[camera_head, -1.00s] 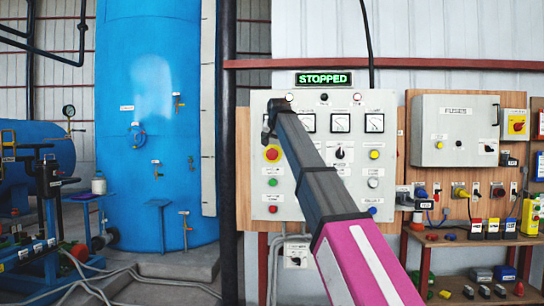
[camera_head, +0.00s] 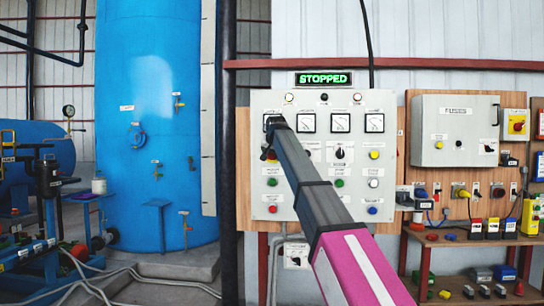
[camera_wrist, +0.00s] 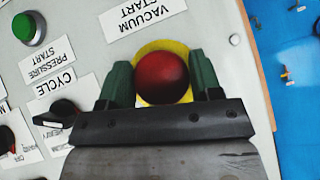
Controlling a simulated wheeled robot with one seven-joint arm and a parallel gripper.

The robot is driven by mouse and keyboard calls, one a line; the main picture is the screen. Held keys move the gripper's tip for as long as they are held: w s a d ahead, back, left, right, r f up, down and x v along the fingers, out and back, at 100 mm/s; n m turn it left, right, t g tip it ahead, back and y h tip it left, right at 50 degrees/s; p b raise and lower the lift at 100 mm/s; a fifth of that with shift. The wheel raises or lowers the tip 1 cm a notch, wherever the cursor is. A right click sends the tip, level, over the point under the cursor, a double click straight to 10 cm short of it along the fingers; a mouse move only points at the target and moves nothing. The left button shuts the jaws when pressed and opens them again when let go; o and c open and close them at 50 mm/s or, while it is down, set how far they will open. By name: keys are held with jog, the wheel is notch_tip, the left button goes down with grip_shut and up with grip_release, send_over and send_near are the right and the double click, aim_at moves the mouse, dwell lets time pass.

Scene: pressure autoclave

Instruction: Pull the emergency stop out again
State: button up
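The emergency stop is a red mushroom button on a yellow surround. In the wrist view the red button (camera_wrist: 162,77) sits between the two fingers of my gripper (camera_wrist: 163,82), one on each side. The fingers are apart and very near the button's sides; whether they press on it I cannot tell. The sign (camera_head: 323,78) above the panel reads STOPPED in green.
In the wrist view a green button (camera_wrist: 28,28) and black selector knobs (camera_wrist: 57,113) are left of the gripper. Dial meters (camera_head: 340,123) are on the panel's upper part. A fuse box (camera_head: 455,130) hangs right, and a blue tank (camera_head: 150,70) stands left.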

jog(key=c, duration=0.7)
jog(key=shift+s, duration=0.65)
jog(key=shift+c, duration=0.2)
jog(key=o, duration=1.3)
jog(key=shift+s, duration=0.1)
jog(key=v, duration=1)
jog(key=shift+s+r, duration=0.25)
jog(key=shift+s, duration=0.05)
